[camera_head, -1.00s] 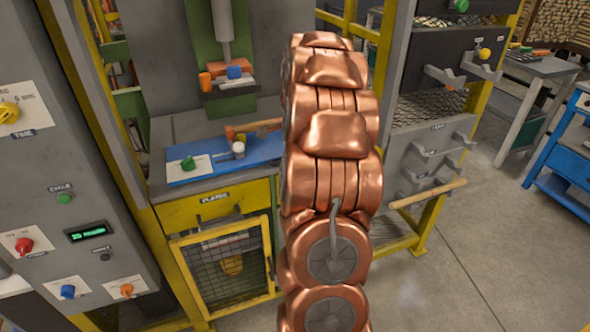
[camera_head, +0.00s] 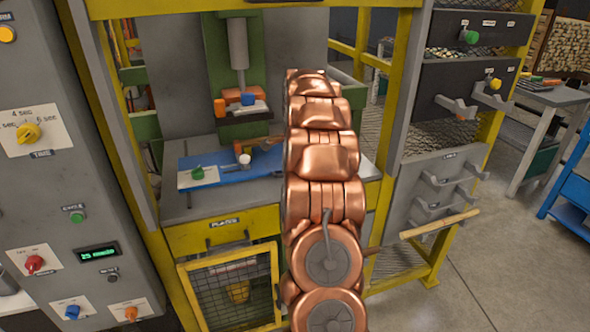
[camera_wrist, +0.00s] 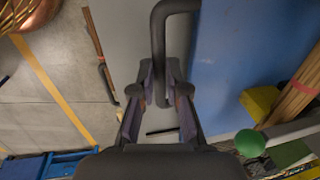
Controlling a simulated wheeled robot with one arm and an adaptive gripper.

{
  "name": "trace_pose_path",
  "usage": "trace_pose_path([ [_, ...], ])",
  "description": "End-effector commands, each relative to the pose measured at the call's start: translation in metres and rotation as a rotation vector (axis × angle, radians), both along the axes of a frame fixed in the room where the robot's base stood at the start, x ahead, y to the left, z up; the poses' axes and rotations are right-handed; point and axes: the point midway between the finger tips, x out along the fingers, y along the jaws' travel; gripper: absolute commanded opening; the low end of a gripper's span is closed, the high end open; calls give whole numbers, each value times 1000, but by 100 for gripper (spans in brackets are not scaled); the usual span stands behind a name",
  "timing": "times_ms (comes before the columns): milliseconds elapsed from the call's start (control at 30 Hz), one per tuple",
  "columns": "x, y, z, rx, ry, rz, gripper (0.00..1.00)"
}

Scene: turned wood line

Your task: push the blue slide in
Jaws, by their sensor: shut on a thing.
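In the wrist view, my gripper (camera_wrist: 159,72) has its fingers closed around a dark bent bar handle (camera_wrist: 159,40). The handle stands in front of a grey surface. A broad blue panel (camera_wrist: 230,60) lies just right of the handle; I cannot tell for sure that it is the slide or how the handle joins it. In the head view, a flat blue plate (camera_head: 234,172) lies on the grey worktop under the green press. My copper arm covers the worktop's right part, and my gripper is hidden there.
A green knob (camera_wrist: 250,143) and bundled wooden sticks (camera_wrist: 295,90) show right in the wrist view. A grey control panel (camera_head: 60,190) stands left in the head view. A rack with grey hooks (camera_head: 440,185) holds a wooden rod at the right. Open floor lies beyond it.

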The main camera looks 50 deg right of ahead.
Motion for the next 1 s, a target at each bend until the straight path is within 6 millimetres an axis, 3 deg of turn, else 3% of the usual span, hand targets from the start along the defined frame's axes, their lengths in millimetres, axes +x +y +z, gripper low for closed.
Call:
trace_pose_path([
  [200,3,-2,2,-8,-11,0,0],
  [233,4,-2,2,-8,-11,0,15],
  [467,3,-2,2,-7,-10,0,39],
  [800,1,-2,4,-6,-7,-1,39],
  [1000,-1,-1,27,-9,-12,-2,39],
])
